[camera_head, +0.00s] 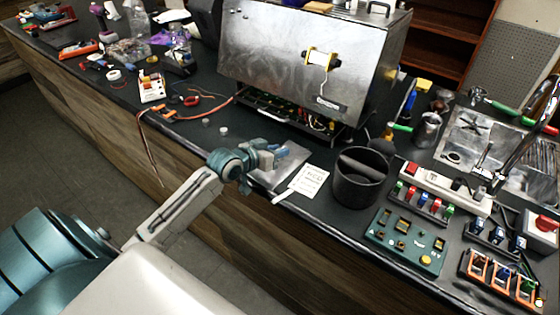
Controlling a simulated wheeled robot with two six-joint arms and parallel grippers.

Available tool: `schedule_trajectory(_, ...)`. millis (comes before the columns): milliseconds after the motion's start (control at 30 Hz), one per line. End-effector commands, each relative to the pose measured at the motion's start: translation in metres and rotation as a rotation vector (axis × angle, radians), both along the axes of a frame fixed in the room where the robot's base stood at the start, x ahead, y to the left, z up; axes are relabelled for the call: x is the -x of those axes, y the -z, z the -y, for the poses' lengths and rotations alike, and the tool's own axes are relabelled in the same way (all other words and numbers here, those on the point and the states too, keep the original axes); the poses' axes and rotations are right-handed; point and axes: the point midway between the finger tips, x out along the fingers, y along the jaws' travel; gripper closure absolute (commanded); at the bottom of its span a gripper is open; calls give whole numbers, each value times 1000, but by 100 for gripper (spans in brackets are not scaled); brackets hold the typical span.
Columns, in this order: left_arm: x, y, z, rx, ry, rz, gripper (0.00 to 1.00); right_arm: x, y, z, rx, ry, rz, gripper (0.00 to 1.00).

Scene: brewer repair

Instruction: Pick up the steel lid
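A flat, shiny steel plate, which looks like the steel lid (268,180), lies at the front edge of the dark counter, left of the white card. My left gripper (277,151) is over its back part and hides some of it. The fingers are small and seen from the side, so I cannot tell whether they are open or shut, or whether they touch the lid. My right gripper is not in view.
A large steel brewer housing (290,55) stands behind, its lower front exposing wiring. A white card (309,180) and a black bin (360,190) are right of the lid. A green board (405,240) and switch blocks fill the right side. Red cable (210,112) lies left.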

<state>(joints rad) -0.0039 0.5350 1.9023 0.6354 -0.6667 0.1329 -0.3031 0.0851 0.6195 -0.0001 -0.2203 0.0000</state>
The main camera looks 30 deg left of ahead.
Motion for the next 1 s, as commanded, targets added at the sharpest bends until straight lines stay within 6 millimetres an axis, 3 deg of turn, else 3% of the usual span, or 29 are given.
schedule_trajectory(33, 0, 0, 0, 0, 0, 0, 86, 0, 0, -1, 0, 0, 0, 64)
schedule_trajectory(100, 0, 0, 0, 0, 0, 0, 99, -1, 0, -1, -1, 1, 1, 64)
schedule_trajectory(133, 0, 0, 0, 0, 0, 0, 100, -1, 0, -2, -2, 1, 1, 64)
schedule_trajectory(567, 0, -6, 0, -2, 1, 4, 100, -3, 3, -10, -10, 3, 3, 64)
schedule_trajectory(767, -1, -31, 0, -5, 3, 8, 100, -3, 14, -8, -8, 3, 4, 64)
schedule_trajectory(1000, 17, -36, -34, -9, 0, -2, 100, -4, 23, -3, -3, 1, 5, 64)
